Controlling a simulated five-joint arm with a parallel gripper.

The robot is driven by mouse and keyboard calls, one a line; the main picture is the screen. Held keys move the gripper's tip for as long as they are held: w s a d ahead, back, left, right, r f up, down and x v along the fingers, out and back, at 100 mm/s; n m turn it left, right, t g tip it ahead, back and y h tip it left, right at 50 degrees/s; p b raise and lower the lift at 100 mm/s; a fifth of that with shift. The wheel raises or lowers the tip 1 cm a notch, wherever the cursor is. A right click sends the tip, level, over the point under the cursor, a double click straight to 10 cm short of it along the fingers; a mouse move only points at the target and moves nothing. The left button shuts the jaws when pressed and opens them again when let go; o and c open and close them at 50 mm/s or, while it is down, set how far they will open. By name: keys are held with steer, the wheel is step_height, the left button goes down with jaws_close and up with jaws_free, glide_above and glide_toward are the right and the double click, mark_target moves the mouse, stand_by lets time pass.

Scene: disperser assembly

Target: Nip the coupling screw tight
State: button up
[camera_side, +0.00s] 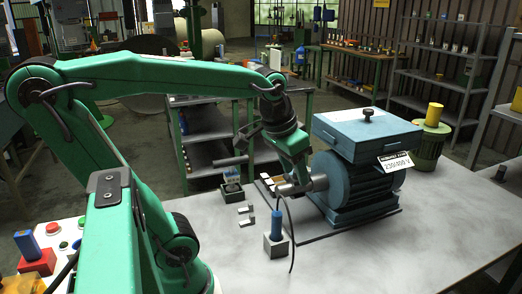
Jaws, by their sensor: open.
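A blue motor (355,190) with a box-shaped top stands on a flat plate on the grey table (370,258). A short metal shaft with a coupling (318,182) sticks out of its left end. My gripper (292,184) points down at the shaft's outer end, with its jaws open. I cannot tell whether it touches the shaft. The coupling screw is too small or hidden to make out. A blue cylindrical handle (277,225) stands upright in a small grey block (276,246) in front of my gripper, with a dark cable beside it.
Small metal blocks (246,221) and a dark holder with small items (232,190) lie left of the motor. A green canister with a yellow top (430,145) stands behind right. A control panel with buttons (40,262) is at the left. The table's front right is clear.

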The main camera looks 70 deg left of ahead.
steer(key=w+a+n+g, duration=0.1)
steer(key=w+a, duration=0.2)
steer(key=a, duration=0.2)
steer(key=w+a+f+n+g, duration=0.1)
steer(key=w+a, duration=0.2)
steer(key=a, duration=0.1)
steer(key=w+a+f+n+g, duration=0.1)
steer(key=w+a, duration=0.2)
steer(key=a, duration=0.2)
steer(key=shift+a+n+g+h, duration=0.3)
steer(key=shift+g, duration=0.1)
steer(key=shift+f, duration=0.1)
steer(key=shift+f, duration=3.75)
jaws_close()
